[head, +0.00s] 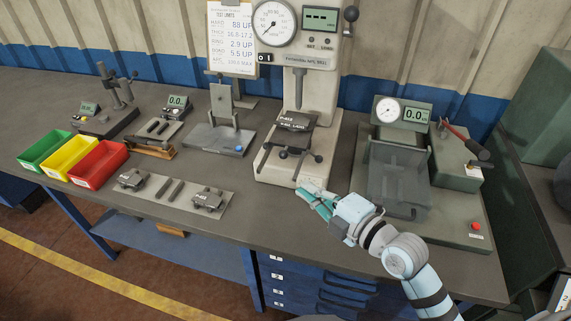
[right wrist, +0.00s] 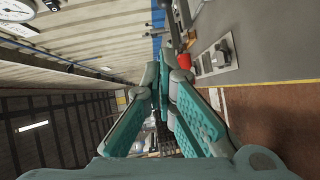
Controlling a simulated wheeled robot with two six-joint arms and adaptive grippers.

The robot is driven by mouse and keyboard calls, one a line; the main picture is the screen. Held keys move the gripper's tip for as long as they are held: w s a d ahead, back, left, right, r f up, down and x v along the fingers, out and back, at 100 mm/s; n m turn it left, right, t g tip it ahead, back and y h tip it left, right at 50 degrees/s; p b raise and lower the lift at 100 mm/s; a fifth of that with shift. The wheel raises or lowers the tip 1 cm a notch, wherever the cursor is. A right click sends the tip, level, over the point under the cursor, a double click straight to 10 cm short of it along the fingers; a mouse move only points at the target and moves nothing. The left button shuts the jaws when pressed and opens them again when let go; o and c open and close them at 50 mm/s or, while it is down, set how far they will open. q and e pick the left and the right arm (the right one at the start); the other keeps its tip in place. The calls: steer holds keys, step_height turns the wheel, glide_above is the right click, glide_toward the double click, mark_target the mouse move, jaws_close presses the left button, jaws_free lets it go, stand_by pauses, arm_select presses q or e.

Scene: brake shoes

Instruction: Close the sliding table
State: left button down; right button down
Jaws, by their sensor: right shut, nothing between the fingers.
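The tall cream test press (head: 315,85) stands at the back middle of the bench. A dark brake shoe (head: 296,121) rests at its work table (head: 290,141), with a dark spoked handle (head: 290,154) below. I cannot tell for sure which part is the sliding table or how far out it is. My right gripper (head: 308,195) is at the front right corner of the press base (head: 275,167), with its teal fingers together and nothing between them. I cannot tell whether it touches the base. The fingers also show close together in the right wrist view (right wrist: 160,75). My left gripper is out of view.
A grey plate (head: 168,192) with brake shoes lies left of the press. Green, yellow and red bins (head: 98,178) stand at the left. The bench's front edge is close.

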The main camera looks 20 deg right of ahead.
steer(key=w+d+x, duration=0.1)
steer(key=d+x, duration=0.1)
steer(key=x, duration=0.9)
steer(key=shift+w+f, duration=0.25)
steer(key=shift+w, duration=0.1)
